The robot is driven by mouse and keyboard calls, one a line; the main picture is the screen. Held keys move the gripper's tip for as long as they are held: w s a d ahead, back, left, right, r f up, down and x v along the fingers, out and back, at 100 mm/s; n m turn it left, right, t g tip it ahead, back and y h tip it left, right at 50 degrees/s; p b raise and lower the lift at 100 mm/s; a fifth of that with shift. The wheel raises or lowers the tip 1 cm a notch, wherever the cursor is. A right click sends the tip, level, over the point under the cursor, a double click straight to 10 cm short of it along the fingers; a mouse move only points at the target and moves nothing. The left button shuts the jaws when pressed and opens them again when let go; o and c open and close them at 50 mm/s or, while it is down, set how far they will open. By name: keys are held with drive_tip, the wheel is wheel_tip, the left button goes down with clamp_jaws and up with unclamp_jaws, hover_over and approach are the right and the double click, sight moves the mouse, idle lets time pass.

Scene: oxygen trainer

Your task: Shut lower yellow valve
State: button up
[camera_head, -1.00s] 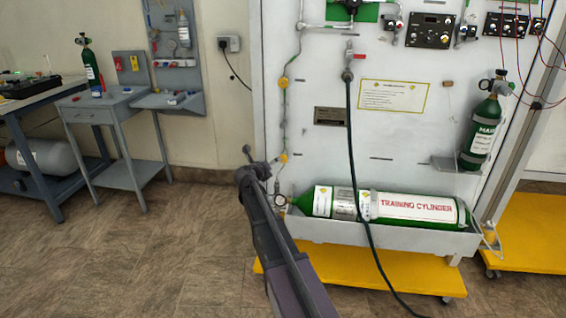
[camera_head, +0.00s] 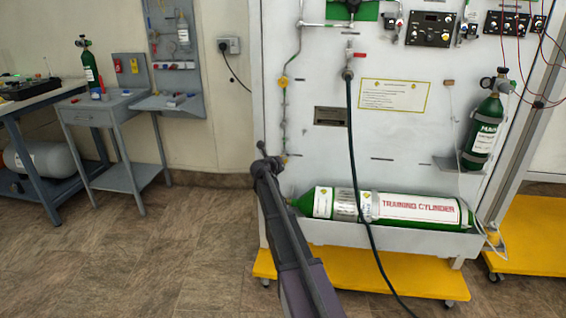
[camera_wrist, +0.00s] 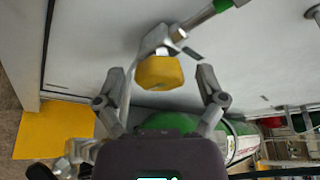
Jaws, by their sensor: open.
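The lower yellow valve (camera_wrist: 158,71) has a faceted yellow knob on a grey fitting and shows in the wrist view. My gripper (camera_wrist: 160,84) is open, with one finger to the left of the knob and one to the right. Gaps show between the knob and both fingers, and I cannot tell how deep the knob sits between the tips. In the head view, my gripper (camera_head: 268,160) is at the panel's lower left and mostly hides the lower valve.
An upper yellow valve (camera_head: 283,82) is on the same pipe. The white panel (camera_head: 395,140) stands behind. A green training cylinder (camera_head: 420,208) lies in a tray just right of my arm. A dark hose (camera_head: 352,150) hangs down the panel.

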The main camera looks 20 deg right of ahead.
drive_tip(key=c, duration=1.1)
drive_tip(key=shift+c, duration=0.2)
drive_tip(key=shift+r, duration=0.1)
drive_tip(key=m+y+p, duration=0.1)
drive_tip(key=m, duration=0.1)
drive_tip(key=shift+m+y, duration=0.3)
drive_tip(key=shift+m, duration=0.1)
drive_tip(key=m+t+y+p, duration=0.1)
drive_tip(key=m+y, duration=0.1)
drive_tip(key=m, duration=0.1)
drive_tip(key=shift+t, duration=0.3)
drive_tip(key=m+t+y, duration=0.1)
drive_tip(key=m, duration=0.2)
drive_tip(key=shift+y+b, duration=0.3)
drive_tip(key=shift+y, duration=0.1)
drive_tip(key=m+t+y+b, duration=0.1)
drive_tip(key=m, duration=0.2)
drive_tip(key=shift+t, duration=0.3)
